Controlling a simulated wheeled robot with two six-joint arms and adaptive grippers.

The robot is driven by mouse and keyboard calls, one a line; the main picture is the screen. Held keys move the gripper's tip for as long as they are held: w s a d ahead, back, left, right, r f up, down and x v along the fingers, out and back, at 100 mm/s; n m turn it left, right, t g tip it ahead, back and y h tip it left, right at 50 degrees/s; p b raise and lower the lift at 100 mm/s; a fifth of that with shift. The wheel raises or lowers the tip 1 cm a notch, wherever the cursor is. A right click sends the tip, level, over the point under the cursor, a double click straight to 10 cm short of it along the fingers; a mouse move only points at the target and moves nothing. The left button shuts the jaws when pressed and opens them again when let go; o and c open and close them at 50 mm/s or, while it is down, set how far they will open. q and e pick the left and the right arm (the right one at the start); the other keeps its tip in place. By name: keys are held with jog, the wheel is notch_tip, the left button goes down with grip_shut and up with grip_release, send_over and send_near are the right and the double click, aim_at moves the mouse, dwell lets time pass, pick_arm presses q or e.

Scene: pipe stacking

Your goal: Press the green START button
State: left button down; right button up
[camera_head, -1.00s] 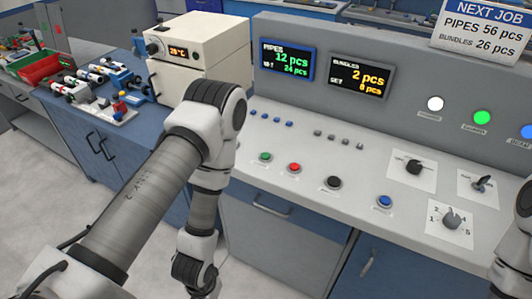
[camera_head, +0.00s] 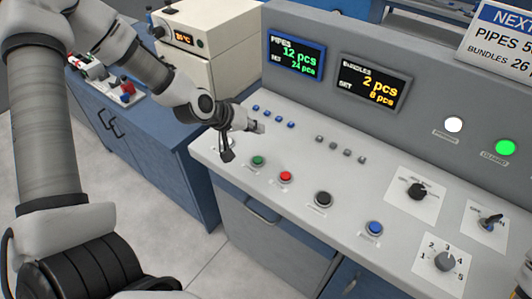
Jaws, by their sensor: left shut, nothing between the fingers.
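The green button (camera_head: 258,161) is at the left end of the front row on the grey sloped panel (camera_head: 300,165). I cannot read any label beside it. My left gripper (camera_head: 227,153) is shut and empty, tip downward, over the panel's left end. It is a short way left of the green button and apart from it in the picture; its height above the panel is hard to tell. The button is fully visible. My right gripper is out of view.
A red button (camera_head: 285,177), a black button (camera_head: 323,199) and a blue button (camera_head: 374,229) follow to the right. Small blue and grey buttons lie behind. Rotary switches (camera_head: 445,262) are at the right. Two displays (camera_head: 295,55) stand at the back, beside a cream oven (camera_head: 205,50).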

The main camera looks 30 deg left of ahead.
aim_at(256, 160)
pick_arm(q)
jog(key=f+b, duration=0.8)
jog(key=f, duration=0.1)
jog(key=shift+s, duration=0.2)
jog(key=shift+r, duration=0.1)
dwell(1.2)
jog(key=shift+f+b, duration=0.4)
jog(key=shift+b, duration=0.15)
jog(key=shift+s+f+b, duration=0.1)
jog(key=shift+f+b, duration=0.3)
dwell(0.3)
jog(key=shift+r+p, duration=0.8)
jog(key=shift+r, duration=0.05)
